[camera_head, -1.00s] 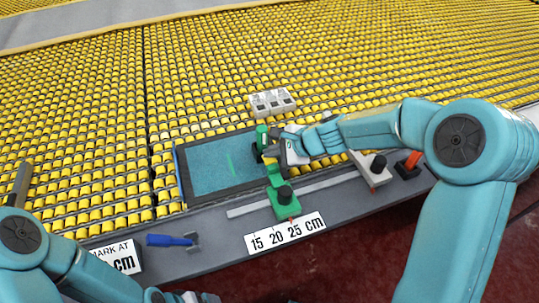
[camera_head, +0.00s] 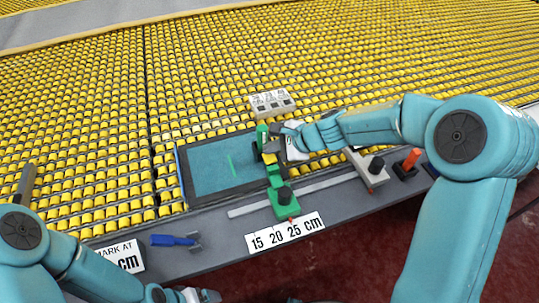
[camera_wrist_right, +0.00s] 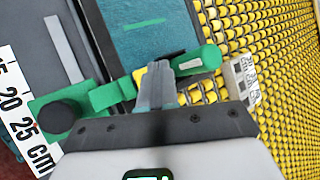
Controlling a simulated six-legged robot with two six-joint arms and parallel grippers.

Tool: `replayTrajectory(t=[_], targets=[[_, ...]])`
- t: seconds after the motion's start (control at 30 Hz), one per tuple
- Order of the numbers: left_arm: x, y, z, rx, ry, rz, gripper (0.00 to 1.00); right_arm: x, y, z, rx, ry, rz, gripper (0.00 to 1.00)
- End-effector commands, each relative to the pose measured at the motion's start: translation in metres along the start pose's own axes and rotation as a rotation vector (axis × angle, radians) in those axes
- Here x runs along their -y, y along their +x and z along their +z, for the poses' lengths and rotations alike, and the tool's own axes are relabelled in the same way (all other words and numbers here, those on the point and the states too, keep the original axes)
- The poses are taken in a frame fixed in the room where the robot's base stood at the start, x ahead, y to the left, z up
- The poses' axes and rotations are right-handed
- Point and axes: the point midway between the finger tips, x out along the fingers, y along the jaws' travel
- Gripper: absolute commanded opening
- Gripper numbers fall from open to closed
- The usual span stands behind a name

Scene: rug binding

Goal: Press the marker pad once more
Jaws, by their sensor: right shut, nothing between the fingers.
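A green slider with a black knob (camera_head: 285,192) stands on the grey ledge, its green arm (camera_head: 275,174) reaching over the right edge of a blue-teal rug piece (camera_head: 215,167). A yellow pad (camera_head: 269,158) shows on this arm; it also shows in the right wrist view (camera_wrist_right: 139,76), partly hidden by my fingers. A short green line (camera_head: 231,165) lies on the rug piece. My right gripper (camera_head: 274,146) is shut and empty, close above the pad; I cannot tell whether it touches. Part of my left gripper (camera_head: 203,296) shows at the bottom edge, its fingers unclear.
A white block with dark openings (camera_head: 270,103) stands behind on the yellow rollers. A number strip (camera_head: 286,233), a blue-handled tool (camera_head: 174,240), another black-knobbed slider (camera_head: 372,167) and an orange-topped piece (camera_head: 411,160) lie along the ledge.

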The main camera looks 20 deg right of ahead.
Motion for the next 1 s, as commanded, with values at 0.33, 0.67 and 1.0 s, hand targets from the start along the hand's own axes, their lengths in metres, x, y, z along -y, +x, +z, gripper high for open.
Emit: replayTrajectory(t=[0.33,0.67,1.0], targets=[[-0.009,-0.026,0.001,0.0,0.0,0.0,0.92,0.015,-0.021,0.015,0.0,-0.001,-0.001,0.0],[-0.016,-0.044,0.001,0.0,0.0,0.0,0.92,0.026,-0.036,0.026,0.0,-0.001,0.0,0.0],[-0.015,-0.043,0.001,0.0,0.0,0.0,0.92,0.025,-0.035,0.025,0.0,0.0,0.0,0.0]])
